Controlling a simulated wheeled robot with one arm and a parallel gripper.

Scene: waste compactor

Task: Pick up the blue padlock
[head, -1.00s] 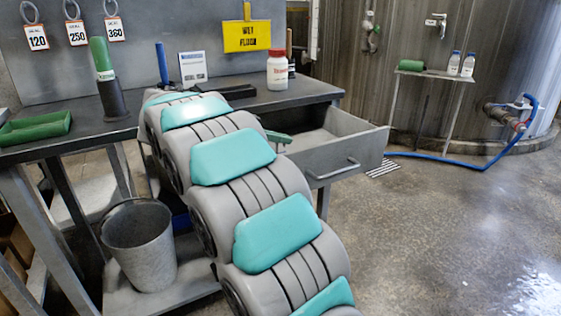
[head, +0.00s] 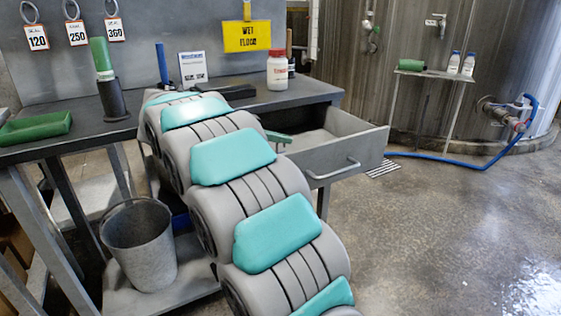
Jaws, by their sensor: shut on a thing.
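I cannot make out the blue padlock in the head view. My own arm, grey with teal pads, reaches from the lower right up to the workbench (head: 90,138) and covers part of it. My gripper is not in view, hidden beyond the far end of the arm, so its hold on anything does not show. A small patch of blue (head: 181,222) shows beside my arm, under the bench; most of it is covered and I cannot tell what it is.
An open drawer (head: 340,168) juts out right of my arm. A grey bucket (head: 140,245) stands on the low shelf. The bench holds a green tray (head: 35,128), a green-handled tool (head: 103,75) and a white jar (head: 277,72).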

